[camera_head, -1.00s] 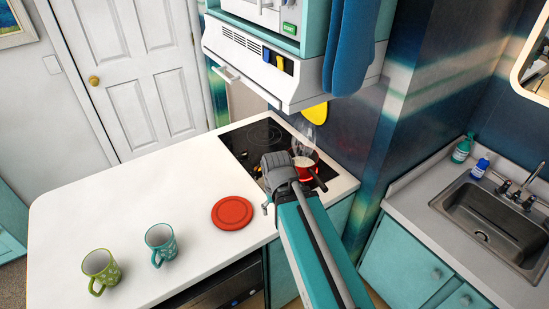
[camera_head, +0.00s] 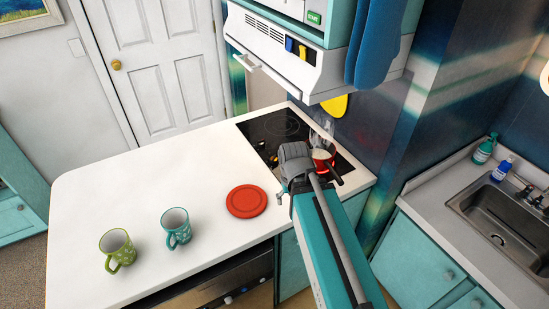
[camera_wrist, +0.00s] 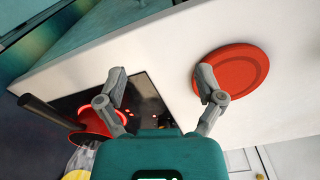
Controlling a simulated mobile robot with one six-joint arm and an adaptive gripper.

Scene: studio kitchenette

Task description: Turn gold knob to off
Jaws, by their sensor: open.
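My gripper (camera_wrist: 161,80) is open and empty in the wrist view, its two fingers spread over the black cooktop (camera_wrist: 95,93) and the white counter. In the head view the cooktop (camera_head: 278,126) sits at the counter's far right end. Small gold-orange spots (camera_head: 262,145) show on it just beside my wrist, too small to tell which is the gold knob or how it is turned. My arm hides part of the cooktop there, and the fingertips are mostly hidden.
A red pot (camera_head: 322,158) with a dark handle stands on the cooktop beside my wrist. A white hood (camera_head: 305,70) overhangs the cooktop.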

